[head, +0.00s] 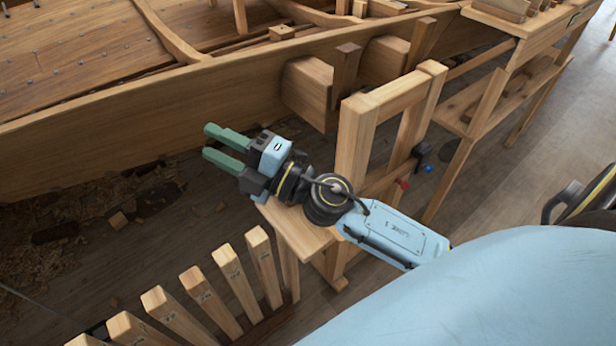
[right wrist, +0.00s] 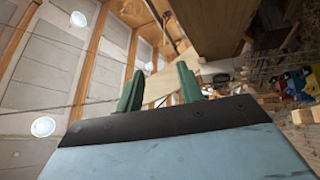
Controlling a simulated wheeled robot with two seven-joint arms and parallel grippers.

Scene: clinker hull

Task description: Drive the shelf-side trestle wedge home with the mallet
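My right gripper (head: 226,150) has two green fingers, spread apart with nothing between them. It is left of a wooden frame, below the hull's side, apart from both. In the right wrist view my right gripper (right wrist: 160,88) also shows open and empty. Two upright wooden pieces that look like wedges stand at the hull: one (head: 345,72) by the nearer timber block (head: 306,84), another (head: 422,40) by the farther block (head: 385,58), nearer the shelved bench. I cannot tell how deep either sits. I cannot make out a mallet. My left gripper is not in view.
A wooden frame (head: 358,140) stands beside my right wrist. Several numbered upright staves (head: 205,297) stand at the lower left. A bench with a lower shelf (head: 510,95) is at the right. The hull (head: 180,95) crosses the back. Shavings lie on the floor.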

